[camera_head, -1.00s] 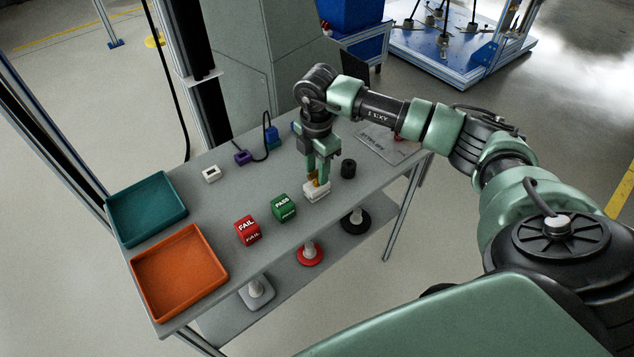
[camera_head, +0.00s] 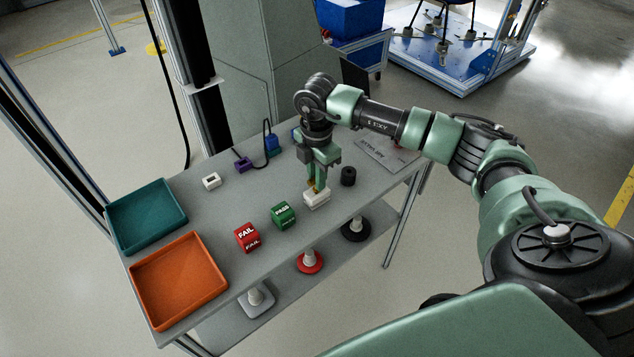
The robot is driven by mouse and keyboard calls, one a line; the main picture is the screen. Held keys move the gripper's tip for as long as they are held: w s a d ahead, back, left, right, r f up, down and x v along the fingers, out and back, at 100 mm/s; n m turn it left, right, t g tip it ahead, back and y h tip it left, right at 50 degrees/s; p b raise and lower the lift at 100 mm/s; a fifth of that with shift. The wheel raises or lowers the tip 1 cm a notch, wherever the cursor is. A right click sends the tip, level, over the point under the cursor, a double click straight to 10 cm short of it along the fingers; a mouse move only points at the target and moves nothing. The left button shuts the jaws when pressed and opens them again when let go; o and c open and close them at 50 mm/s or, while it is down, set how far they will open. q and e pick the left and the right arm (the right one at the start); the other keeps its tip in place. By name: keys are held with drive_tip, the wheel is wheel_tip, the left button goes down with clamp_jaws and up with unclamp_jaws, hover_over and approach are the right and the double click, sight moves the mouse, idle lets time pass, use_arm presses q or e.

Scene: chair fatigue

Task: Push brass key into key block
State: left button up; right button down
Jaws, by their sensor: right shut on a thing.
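The brass key (camera_head: 314,187) shows as a small gold sliver between the fingers of my right gripper (camera_head: 316,183). The gripper points down and is shut on the key. A white block (camera_head: 317,200), which looks like the key block, sits on the grey table right below the fingertips. The key's lower end is at the top of this block; how deep it sits in it cannot be told. The fingers hide most of the key. My left gripper is not in view.
A black cylinder (camera_head: 348,176) stands close to the right of the white block. A green PASS cube (camera_head: 283,215) and a red FAIL cube (camera_head: 247,237) are to its left. Teal (camera_head: 183,222) and orange (camera_head: 218,290) trays fill the left end. A small white block (camera_head: 211,181) lies further back.

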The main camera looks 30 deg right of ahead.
drive_tip(key=shift+r+p, duration=1.25)
drive_tip(key=shift+r, duration=0.55)
drive_tip(key=shift+r+p, duration=1.5)
drive_tip(key=shift+r, duration=0.55)
